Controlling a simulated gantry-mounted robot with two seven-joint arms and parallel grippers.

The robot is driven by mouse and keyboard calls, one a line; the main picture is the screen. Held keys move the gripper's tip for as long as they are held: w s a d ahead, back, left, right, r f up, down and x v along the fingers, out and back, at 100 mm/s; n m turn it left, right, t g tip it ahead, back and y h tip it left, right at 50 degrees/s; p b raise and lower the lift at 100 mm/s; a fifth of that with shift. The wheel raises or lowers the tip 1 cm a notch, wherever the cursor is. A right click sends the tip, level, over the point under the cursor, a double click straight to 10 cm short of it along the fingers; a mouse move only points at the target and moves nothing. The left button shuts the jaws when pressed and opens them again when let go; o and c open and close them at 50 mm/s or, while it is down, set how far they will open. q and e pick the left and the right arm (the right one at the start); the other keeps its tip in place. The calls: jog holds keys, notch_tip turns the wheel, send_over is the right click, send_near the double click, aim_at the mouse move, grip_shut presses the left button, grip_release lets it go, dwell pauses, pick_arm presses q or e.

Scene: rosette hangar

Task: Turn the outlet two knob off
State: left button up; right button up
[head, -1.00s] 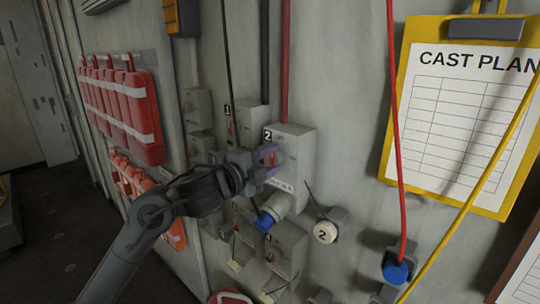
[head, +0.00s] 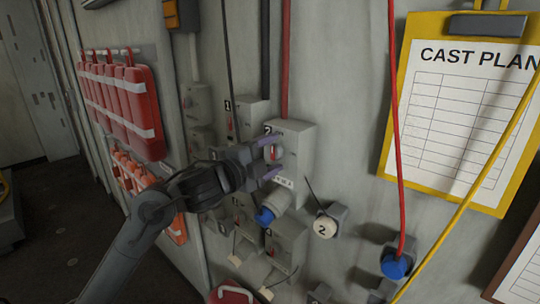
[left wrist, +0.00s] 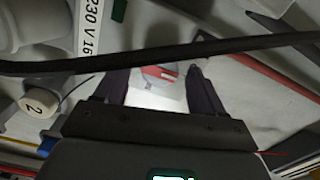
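The outlet two box (head: 299,150) is a grey wall box marked "2" at its upper left corner. Its knob (head: 275,153) has red on it and sits on the front face. My left gripper (head: 270,158) is at that face, with one purple-tinted finger above the knob and one below. In the left wrist view the two dark fingers (left wrist: 157,85) stand apart, with the red and white knob area (left wrist: 158,77) between them. I cannot tell whether they touch the knob, or its exact angle. My right gripper is not in view.
A smaller box marked "1" (head: 252,116) is at left. A dark cable (left wrist: 150,58) crosses the wrist view. A red cable (head: 394,130) hangs right.

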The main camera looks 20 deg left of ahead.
pick_arm(q)
jog(key=shift+s+a+f, duration=0.1)
jog(key=shift+s+a, duration=0.05)
jog(key=shift+s, duration=0.2)
jog(key=b+v, duration=0.2)
jog(key=v, duration=0.8)
